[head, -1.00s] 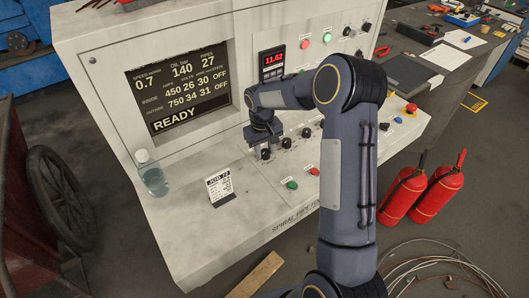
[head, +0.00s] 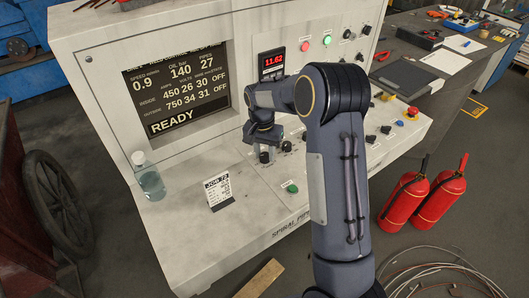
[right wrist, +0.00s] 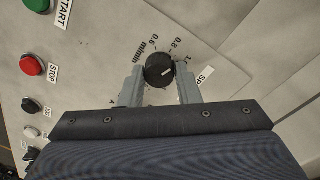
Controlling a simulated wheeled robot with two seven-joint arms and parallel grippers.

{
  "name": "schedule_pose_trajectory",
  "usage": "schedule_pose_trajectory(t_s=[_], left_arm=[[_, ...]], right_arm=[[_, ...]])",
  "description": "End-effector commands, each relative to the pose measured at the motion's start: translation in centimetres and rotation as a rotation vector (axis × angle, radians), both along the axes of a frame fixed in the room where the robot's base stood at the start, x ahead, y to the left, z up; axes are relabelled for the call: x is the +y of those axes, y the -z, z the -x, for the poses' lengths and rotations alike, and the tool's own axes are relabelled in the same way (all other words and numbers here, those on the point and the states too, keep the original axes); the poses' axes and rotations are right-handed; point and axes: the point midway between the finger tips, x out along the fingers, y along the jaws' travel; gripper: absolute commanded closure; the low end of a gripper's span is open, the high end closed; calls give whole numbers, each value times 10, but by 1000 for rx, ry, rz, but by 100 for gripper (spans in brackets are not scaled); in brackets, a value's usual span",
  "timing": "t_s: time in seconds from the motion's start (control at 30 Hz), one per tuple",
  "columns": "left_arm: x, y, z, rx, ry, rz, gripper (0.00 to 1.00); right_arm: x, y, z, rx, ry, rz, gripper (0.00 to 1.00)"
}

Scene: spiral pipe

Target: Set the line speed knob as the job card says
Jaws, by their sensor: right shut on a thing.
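The line speed knob (right wrist: 157,69) is a black round knob with a white mark, on a printed m/min scale where 0.6 and 0.8 are legible in the right wrist view. My right gripper (right wrist: 160,84) has a grey finger on each side of it and is shut on it. In the head view my right gripper (head: 263,137) is over the console's knobs and partly hides them. The screen (head: 178,86) reads speed 0.9 and READY. The job card (head: 218,192) stands on the desk; its heading shows but its lines are too small to read. My left gripper is out of view.
A bottle (head: 149,176) stands left of the card. Red stop (right wrist: 31,66) and green start (right wrist: 38,4) buttons are near the knob. A red emergency button (head: 411,111) is on the right of the console. Fire extinguishers (head: 440,192) stand on the floor at right.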

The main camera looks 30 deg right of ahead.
Motion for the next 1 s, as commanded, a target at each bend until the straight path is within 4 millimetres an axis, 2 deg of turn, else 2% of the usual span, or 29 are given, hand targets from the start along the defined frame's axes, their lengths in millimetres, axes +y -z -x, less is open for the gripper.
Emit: schedule_pose_trajectory(t_s=[0.67,0.7,0.83,1.0], left_arm=[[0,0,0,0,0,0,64],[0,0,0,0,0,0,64],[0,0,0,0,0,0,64],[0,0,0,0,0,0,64]], right_arm=[[-1,-1,-1,-3,55,2,93],[-1,-1,-1,-3,55,2,65],[-1,-1,0,-2,55,1,48],[0,0,0,-1,54,1,48]])
